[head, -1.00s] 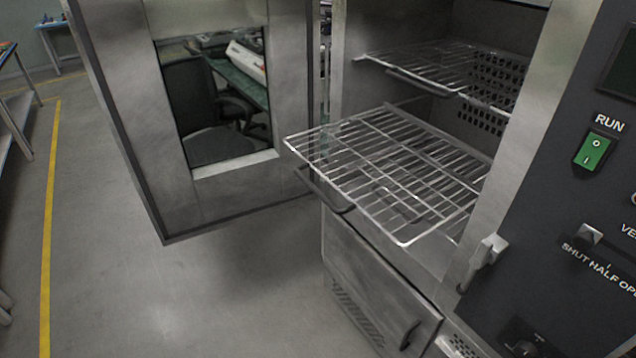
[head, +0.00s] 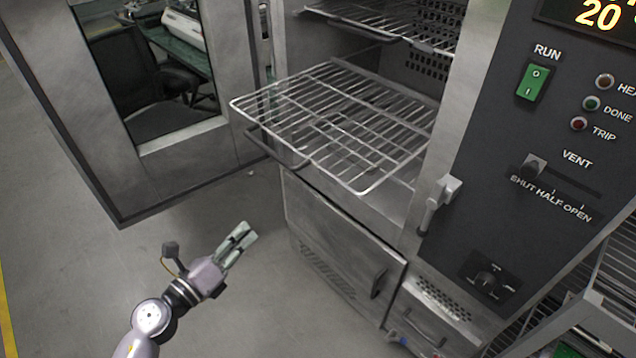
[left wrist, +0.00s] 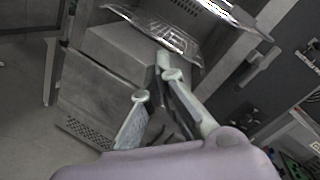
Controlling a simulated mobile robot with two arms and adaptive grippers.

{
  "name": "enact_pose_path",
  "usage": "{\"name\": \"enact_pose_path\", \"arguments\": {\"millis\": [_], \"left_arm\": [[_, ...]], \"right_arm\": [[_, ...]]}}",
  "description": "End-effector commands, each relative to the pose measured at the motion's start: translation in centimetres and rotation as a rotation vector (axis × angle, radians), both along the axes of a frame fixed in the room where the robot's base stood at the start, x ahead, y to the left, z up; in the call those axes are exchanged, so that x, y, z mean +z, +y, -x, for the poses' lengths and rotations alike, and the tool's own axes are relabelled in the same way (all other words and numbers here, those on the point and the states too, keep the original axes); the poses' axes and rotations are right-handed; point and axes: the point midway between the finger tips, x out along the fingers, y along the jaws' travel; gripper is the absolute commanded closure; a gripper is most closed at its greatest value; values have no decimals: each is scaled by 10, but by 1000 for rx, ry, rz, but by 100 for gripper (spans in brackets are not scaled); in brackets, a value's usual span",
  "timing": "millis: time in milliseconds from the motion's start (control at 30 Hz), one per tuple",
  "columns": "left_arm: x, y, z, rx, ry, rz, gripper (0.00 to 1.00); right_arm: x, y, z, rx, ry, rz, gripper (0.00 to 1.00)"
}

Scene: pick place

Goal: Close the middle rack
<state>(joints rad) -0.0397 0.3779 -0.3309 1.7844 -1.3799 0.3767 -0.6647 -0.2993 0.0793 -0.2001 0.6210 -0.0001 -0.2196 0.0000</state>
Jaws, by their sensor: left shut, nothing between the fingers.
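A wire rack (head: 340,125) sticks far out of the open oven (head: 430,150) in the head view, with a dark curved handle (head: 270,150) along its front edge. Another wire rack (head: 385,22) sits above it, further in. My left gripper (head: 245,240) is shut and empty, below and in front of the pulled-out rack, clear of it. In the left wrist view, its fingers (left wrist: 150,85) point up toward the oven front, and part of a wire rack (left wrist: 185,42) shows beyond them. My right gripper is not in view.
The oven door (head: 150,165) stands swung open on the left. A lower cabinet door (head: 335,245) is under the rack. A control panel (head: 530,150) and latch (head: 437,205) are at right. Grey floor (head: 200,260) in front is clear.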

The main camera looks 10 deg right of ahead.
Motion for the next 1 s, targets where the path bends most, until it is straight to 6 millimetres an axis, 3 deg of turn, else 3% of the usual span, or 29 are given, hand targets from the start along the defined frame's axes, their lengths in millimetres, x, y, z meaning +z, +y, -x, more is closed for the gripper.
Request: {"name": "enact_pose_path", "arguments": {"millis": [33,100,200,300,567,1000], "left_arm": [[30,-14,9,-64,-134,-101,100],[59,-28,23,-129,-295,-234,100],[87,-41,39,-187,-462,-374,100],[100,-48,48,-214,-553,-451,100],[108,-68,38,-219,-585,-476,100],[108,-143,-13,-219,-581,-473,100]], "right_arm": [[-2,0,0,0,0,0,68],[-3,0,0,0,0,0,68],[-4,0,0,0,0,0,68],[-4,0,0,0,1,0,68],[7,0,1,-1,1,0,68],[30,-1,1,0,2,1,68]]}}
